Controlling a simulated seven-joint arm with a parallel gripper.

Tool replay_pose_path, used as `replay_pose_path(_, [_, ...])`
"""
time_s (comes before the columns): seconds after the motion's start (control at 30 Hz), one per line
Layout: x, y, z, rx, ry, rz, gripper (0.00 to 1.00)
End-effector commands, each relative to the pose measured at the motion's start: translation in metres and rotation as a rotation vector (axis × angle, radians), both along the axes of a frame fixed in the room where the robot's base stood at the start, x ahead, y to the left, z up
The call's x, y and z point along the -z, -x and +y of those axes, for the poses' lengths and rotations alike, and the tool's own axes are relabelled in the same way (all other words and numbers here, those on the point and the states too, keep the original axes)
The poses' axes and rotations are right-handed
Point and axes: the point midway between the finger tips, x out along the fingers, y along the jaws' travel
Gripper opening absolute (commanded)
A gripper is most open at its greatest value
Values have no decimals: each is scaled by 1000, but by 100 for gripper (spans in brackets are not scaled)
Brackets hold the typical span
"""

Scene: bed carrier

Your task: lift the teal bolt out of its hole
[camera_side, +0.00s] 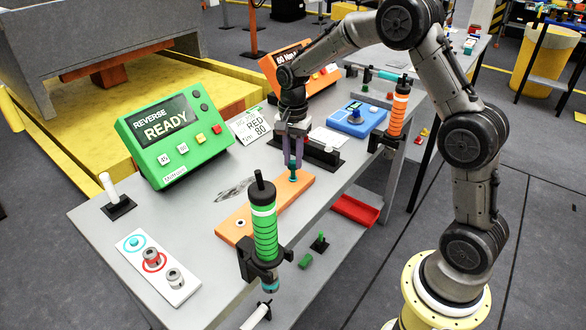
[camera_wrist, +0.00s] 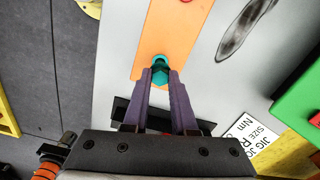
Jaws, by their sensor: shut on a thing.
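The teal bolt (camera_side: 292,173) stands upright at the far end of the orange block (camera_side: 262,208) on the grey table. It also shows in the wrist view (camera_wrist: 160,76), at the end of the orange block (camera_wrist: 150,38). My gripper (camera_side: 293,160) is directly above the block, with its purple fingers pointing down and shut on the bolt's upper part. In the wrist view the fingertips (camera_wrist: 160,73) meet at the bolt. The bolt's lower end is hidden, so I cannot tell how deep it sits in its hole.
A green screwdriver (camera_side: 264,235) stands in a black holder at the table's front edge. An orange one (camera_side: 398,108) stands to the right. A green READY box (camera_side: 175,140) is at the left. A white plate (camera_side: 152,268) with a teal ring lies front left.

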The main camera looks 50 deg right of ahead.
Motion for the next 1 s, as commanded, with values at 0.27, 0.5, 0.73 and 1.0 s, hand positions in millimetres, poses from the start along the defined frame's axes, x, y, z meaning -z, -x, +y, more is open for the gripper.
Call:
replay_pose_path(0.27, [-1, 0, 0, 0, 0, -2, 0])
replay_pose_path(0.5, [-9, -1, 0, 0, 1, -4, 0])
replay_pose_path(0.73, [-50, 13, 2, 0, 1, -8, 0])
replay_pose_path(1.0, [-100, 67, 12, 0, 1, -4, 0])
